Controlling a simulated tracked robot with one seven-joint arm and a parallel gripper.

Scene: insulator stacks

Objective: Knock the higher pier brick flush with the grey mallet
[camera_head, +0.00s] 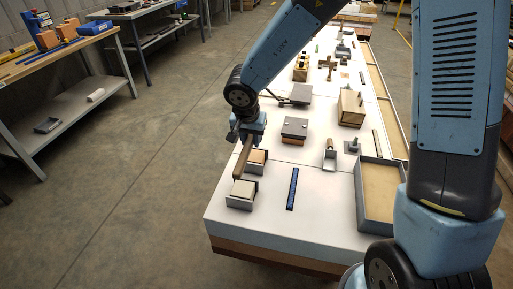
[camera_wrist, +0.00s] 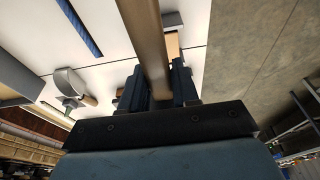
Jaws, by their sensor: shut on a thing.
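My gripper (camera_head: 250,132) hangs over the left edge of the white bench, beside the piers. It is shut on a long brown bar (camera_head: 241,162), which also fills the top middle of the wrist view (camera_wrist: 146,40). The bar slants down toward the near pier; no grey mallet head shows on it. The far pier has a tan brick (camera_head: 258,156) in a similar holder, partly behind the bar. I cannot tell which brick is higher, or whether the bar touches either.
A blue strip (camera_head: 292,188) lies right of the piers. A grey-topped block (camera_head: 294,127), a grey piece with a wooden handle (camera_head: 330,156), a wooden box (camera_head: 351,108) and a grey-walled tray (camera_head: 362,205) stand farther right. White surface lies clear between them.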

